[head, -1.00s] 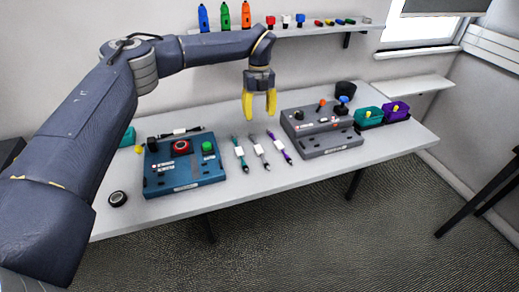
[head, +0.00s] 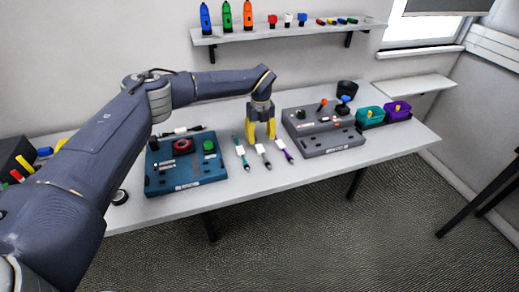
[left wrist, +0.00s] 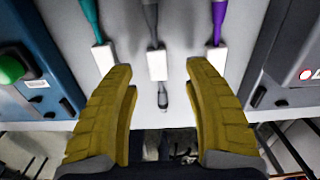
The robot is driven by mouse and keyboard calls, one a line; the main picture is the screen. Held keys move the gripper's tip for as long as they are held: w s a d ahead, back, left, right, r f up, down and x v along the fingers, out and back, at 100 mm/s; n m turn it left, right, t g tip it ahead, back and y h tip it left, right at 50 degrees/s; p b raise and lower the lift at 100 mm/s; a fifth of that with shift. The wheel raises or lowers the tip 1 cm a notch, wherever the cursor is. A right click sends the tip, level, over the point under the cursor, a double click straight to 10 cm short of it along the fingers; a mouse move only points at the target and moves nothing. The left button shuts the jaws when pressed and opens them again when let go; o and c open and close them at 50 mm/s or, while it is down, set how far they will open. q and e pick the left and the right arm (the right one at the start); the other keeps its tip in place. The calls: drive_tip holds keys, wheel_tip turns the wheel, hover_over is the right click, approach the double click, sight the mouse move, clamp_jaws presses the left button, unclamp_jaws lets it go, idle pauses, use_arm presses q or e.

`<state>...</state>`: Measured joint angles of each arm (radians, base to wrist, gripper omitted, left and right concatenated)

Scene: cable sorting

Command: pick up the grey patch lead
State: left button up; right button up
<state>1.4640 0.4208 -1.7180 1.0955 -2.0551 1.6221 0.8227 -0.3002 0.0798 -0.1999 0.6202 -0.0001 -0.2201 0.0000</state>
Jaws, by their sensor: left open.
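The grey patch lead (head: 267,162) lies on the table between the teal lead (head: 242,155) and the purple lead (head: 285,153). Each lead has a white label. My left gripper (head: 261,133) is open and empty, with yellow fingers pointing down over the far end of the grey lead. In the left wrist view, the grey lead (left wrist: 151,16) runs between the two fingertips, with its white label in the gap. The teal lead (left wrist: 92,20) and purple lead (left wrist: 218,20) lie outside the fingers there. I cannot tell whether the fingertips touch the table. My right gripper is not in view.
A blue control box (head: 187,182) stands left of the leads and a grey control box (head: 330,146) right of them. Teal (head: 369,117) and purple (head: 396,112) bins are at the right. A wall shelf (head: 290,33) hangs behind. The table's front edge is clear.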

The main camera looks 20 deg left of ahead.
sight(260, 147)
use_arm(q)
drive_tip(key=shift+s+a+f, duration=0.1)
drive_tip(key=shift+s+f, duration=0.05)
drive_tip(key=shift+f, duration=1.2)
drive_tip(key=shift+s+f, duration=0.1)
drive_tip(key=shift+f, duration=1.25)
drive_tip(key=shift+o, duration=0.2)
clamp_jaws()
